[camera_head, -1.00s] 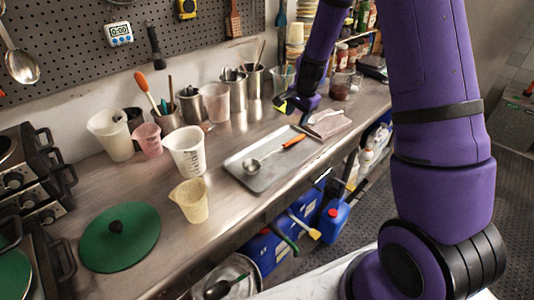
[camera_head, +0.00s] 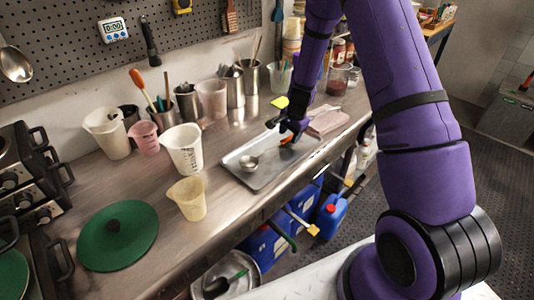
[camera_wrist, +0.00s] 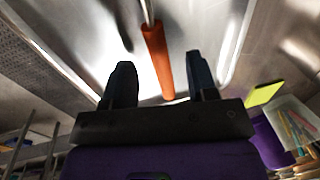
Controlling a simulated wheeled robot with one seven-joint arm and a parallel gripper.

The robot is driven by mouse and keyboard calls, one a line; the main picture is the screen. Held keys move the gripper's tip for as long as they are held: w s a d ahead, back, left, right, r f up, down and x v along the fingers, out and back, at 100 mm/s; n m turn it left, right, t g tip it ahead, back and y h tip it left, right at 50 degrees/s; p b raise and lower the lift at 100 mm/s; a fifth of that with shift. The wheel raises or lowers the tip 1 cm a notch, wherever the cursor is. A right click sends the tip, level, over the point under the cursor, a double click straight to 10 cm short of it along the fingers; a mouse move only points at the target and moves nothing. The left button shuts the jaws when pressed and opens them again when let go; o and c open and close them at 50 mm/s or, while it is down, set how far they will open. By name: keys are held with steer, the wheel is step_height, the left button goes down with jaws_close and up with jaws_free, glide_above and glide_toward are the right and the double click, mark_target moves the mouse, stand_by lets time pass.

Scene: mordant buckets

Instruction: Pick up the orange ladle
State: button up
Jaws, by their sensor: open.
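The orange ladle lies on the metal tray (camera_head: 262,181). Its metal bowl (camera_head: 249,162) is at the tray's left part, and its orange handle points to the right. My gripper (camera_head: 283,128) is above the handle end and hides much of it in the head view. In the wrist view my gripper (camera_wrist: 160,82) has its two dark fingers apart. The ladle's orange handle (camera_wrist: 157,58) shows between and beyond the fingertips, with a gap to each finger. I cannot tell how high the fingers are above it.
Measuring cups (camera_head: 184,149) and a yellowish cup (camera_head: 188,198) stand left of the tray. A green lid (camera_head: 117,236) lies nearer the front left. Metal utensil pots (camera_head: 250,78) stand at the back. The counter's front edge runs close to the tray.

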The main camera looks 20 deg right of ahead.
steer(key=shift+w+a+f, duration=0.1)
steer(key=shift+w+f, duration=0.05)
steer(key=shift+f, duration=0.8)
jaws_close()
steer(key=shift+r, duration=0.15)
step_height(320, 180, up, 4)
steer(key=shift+f, duration=0.2)
steer(key=s+a, duration=0.3)
steer(key=s, duration=0.1)
steer(key=s+a, duration=0.3)
steer(key=s, duration=0.1)
steer(key=s+a+r, duration=0.1)
steer(key=s+a, duration=0.2)
steer(key=s, duration=0.1)
steer(key=shift+s+a, duration=0.25)
steer(key=shift+a, duration=0.15)
